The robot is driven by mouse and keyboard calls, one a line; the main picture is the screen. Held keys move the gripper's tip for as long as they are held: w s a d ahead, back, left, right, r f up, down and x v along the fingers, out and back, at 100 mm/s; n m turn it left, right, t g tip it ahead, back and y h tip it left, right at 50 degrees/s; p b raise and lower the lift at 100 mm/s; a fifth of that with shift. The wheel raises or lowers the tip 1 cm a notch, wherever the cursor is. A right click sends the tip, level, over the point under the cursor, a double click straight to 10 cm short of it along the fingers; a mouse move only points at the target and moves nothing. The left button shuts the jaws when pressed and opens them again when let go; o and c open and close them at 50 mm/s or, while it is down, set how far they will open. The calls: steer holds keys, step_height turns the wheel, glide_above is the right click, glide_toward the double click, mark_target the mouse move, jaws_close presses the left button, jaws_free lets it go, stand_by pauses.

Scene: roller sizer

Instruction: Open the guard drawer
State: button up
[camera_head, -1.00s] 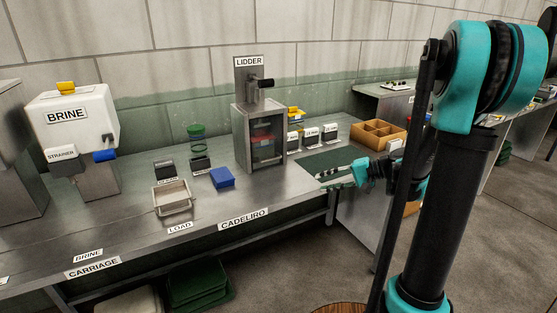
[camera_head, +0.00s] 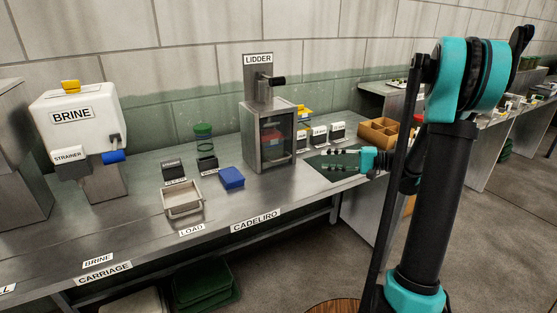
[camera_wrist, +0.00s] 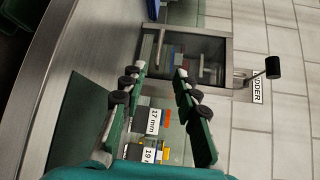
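No part labelled as a guard drawer can be read in either view, so I cannot tell for sure which it is. The LIDDER machine (camera_head: 268,140) is a grey metal box with a see-through front and a red thing inside. Its open or clear side also shows in the wrist view (camera_wrist: 228,65). My gripper (camera_head: 333,160) is to the right of the machine, over the dark green mat (camera_head: 325,175), with its fingers toward the left. In the wrist view my gripper (camera_wrist: 158,72) has its fingers spread apart with nothing held between them.
Small labelled blocks (camera_head: 320,136) stand behind my gripper, and a wooden divided box (camera_head: 378,133) is to the right. A blue block (camera_head: 231,178) and a metal tray (camera_head: 183,198) lie left of the machine. The BRINE tank (camera_head: 75,125) is at far left.

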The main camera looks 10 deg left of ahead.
mark_target(284, 159)
steer(key=x, duration=1.7)
steer(key=shift+c, duration=0.6)
jaws_close()
